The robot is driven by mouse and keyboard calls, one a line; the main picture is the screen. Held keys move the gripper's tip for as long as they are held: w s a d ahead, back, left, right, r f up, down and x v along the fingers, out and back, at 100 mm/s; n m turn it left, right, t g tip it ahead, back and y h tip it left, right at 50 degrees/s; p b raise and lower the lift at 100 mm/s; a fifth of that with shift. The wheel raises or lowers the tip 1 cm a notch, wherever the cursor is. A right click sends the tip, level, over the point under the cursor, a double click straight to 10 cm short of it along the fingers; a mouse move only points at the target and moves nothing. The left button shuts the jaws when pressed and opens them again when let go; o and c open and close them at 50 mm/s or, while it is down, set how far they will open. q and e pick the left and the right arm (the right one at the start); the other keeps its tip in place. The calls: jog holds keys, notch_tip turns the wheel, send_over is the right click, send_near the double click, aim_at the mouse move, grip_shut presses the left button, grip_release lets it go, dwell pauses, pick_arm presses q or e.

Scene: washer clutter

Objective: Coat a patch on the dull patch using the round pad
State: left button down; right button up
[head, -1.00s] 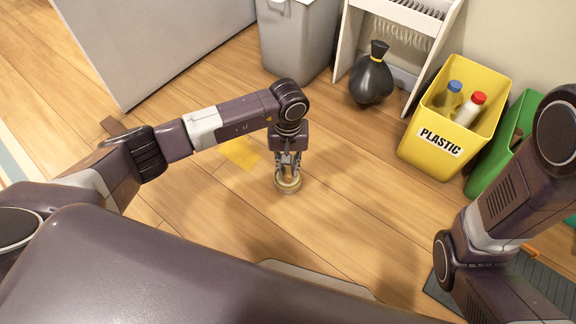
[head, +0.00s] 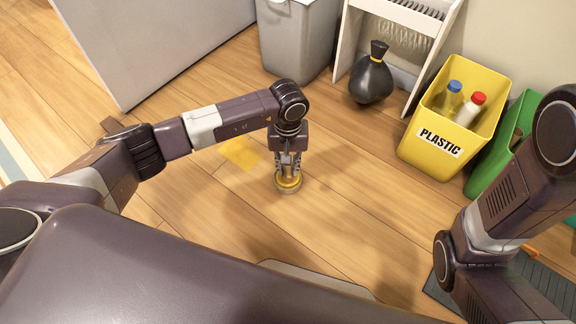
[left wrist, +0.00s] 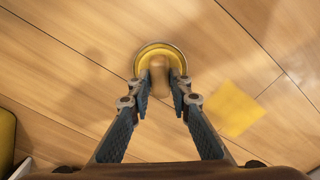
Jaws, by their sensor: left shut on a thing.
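My left gripper (head: 290,168) points down at the floor and is shut on the wooden knob of the round pad. The round pad (head: 288,182) shows yellow under the fingers, at or just above the floor, inside a brass-coloured round rim. In the left wrist view the fingers close around the knob (left wrist: 160,78), over the yellow disc (left wrist: 149,55). A flat yellow square (head: 240,153) lies on the floor to the left of the pad, apart from it; it also shows in the left wrist view (left wrist: 235,107). I cannot clearly make out a separate dull patch. My right gripper is out of view.
A yellow plastic bin (head: 437,150) with bottles stands at the right, beside a green bin (head: 497,165). A black bag (head: 371,80), a grey bin (head: 298,40) and a white rack (head: 350,38) stand behind.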

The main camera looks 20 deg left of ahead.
aim_at(288, 170)
pick_arm(q)
jog(key=shift+r+p, duration=2.35)
jog(key=shift+r, duration=1.1)
